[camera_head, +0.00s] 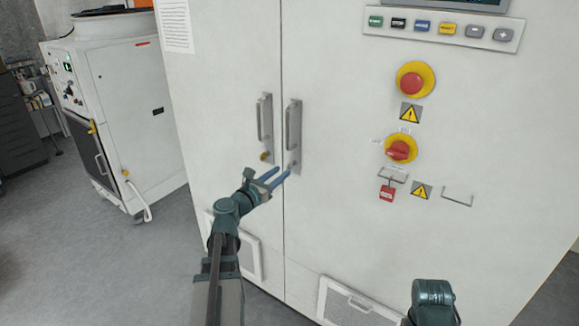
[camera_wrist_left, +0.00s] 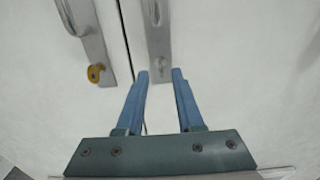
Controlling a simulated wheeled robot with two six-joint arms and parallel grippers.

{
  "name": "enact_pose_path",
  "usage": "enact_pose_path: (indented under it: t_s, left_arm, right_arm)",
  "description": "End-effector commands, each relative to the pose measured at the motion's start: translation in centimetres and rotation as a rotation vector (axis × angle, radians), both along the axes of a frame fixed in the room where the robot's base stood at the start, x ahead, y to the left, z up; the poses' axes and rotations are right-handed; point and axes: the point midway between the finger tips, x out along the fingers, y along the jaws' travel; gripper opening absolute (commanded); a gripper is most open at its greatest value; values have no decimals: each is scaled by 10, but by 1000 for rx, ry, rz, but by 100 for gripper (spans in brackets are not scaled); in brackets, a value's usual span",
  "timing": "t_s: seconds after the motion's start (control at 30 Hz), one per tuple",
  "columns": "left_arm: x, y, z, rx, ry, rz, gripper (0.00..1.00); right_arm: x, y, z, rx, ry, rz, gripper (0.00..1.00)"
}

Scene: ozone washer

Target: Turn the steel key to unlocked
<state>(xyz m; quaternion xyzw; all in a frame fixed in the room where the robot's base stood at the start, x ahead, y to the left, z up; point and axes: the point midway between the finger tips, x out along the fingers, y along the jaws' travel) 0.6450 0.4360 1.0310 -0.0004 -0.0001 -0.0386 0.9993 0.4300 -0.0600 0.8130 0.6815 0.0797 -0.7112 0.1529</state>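Two handle plates are on the white cabinet doors. The right plate (camera_head: 293,135) has a small steel-coloured lock part (camera_head: 291,166) at its lower end; a separate key shape and its turn are too small to make out. My left gripper (camera_head: 277,176) is open, its blue fingers just below and left of that lower end. In the left wrist view, the fingers (camera_wrist_left: 161,75) are apart, with the lower end of the right plate (camera_wrist_left: 158,40) just beyond their tips. I cannot tell whether they touch it. My right gripper is out of view.
A brass-coloured lock part (camera_head: 265,156) is on the left handle plate (camera_head: 265,120). A red emergency button (camera_head: 411,83), a red rotary switch (camera_head: 398,151) and a red padlock (camera_head: 387,192) are further right. A white machine (camera_head: 130,110) stands at left.

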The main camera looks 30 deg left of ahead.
Motion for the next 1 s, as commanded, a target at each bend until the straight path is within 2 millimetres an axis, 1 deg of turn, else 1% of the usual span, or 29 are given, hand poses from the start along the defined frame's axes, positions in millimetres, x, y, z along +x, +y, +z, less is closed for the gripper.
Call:
enact_pose_path:
  t_s: [0.03,0.1,0.3,0.5,0.77,0.8,1.0]
  left_arm:
    - [14,0,0,0,0,-2,36]
    - [26,-1,0,1,0,-3,36]
    - [50,-3,0,1,0,-2,36]
    - [59,-4,0,1,0,1,36]
    - [60,-5,0,1,0,0,36]
    - [60,-5,0,1,0,0,34]
    - [60,-5,0,1,0,0,0]
  right_arm:
    - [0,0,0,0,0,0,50]
    - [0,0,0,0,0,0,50]
    - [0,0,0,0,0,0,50]
    - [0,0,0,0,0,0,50]
    - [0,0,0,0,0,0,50]
    - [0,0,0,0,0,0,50]
    - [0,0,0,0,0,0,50]
